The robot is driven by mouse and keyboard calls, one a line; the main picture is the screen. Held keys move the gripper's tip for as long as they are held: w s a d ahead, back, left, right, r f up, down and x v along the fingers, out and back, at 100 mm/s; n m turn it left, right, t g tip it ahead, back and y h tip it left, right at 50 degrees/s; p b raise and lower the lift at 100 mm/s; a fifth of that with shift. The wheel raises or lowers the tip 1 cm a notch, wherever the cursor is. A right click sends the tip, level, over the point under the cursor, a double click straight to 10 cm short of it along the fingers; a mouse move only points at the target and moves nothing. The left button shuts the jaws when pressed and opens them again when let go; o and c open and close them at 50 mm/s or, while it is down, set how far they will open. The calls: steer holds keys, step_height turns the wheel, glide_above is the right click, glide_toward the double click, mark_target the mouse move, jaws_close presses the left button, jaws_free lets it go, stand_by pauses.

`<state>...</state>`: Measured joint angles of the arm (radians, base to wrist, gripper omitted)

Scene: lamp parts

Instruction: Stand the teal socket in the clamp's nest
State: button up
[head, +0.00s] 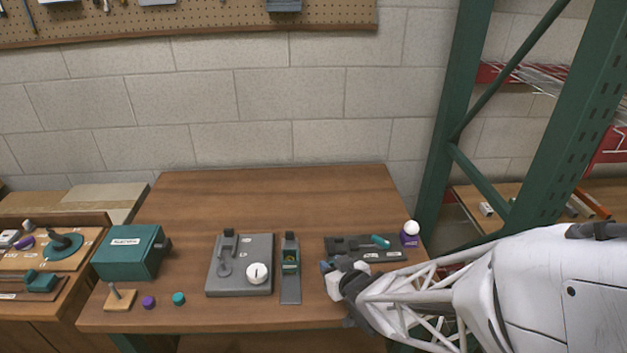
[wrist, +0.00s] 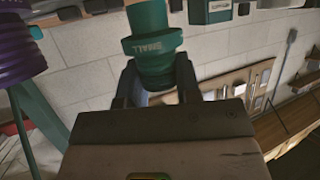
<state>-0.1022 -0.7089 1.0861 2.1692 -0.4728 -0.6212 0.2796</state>
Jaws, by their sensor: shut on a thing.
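My gripper (head: 328,267) is at the front right of the bench, beside the dark tray. In the wrist view its two fingers (wrist: 155,88) are shut on the teal socket (wrist: 153,45), a stepped round piece marked SMALL. Its upper end is cut off by the frame edge. In the head view the held socket is mostly hidden or too small to make out. A grey plate (head: 215,283) with an upright clamp-like piece (head: 228,243) and a white round knob (head: 258,273) stands left of my gripper. I cannot tell for sure which part is the nest.
A narrow grey fixture (head: 291,288) stands between plate and gripper. The dark tray (head: 345,245) bears a teal piece (head: 380,241). A white ball on a purple base (head: 410,240) stands right. A teal box (head: 125,255) stands left. The back of the bench (head: 270,200) is clear.

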steer(key=shift+f, duration=1.75)
steer(key=shift+f, duration=0.1)
steer(key=o, duration=0.9)
steer(key=shift+o, duration=0.2)
steer(key=shift+s+d+r, duration=0.1)
steer(key=shift+s+r, duration=0.15)
steer(key=v, duration=1.1)
steer(key=shift+s, duration=0.25)
steer(key=shift+r, duration=0.2)
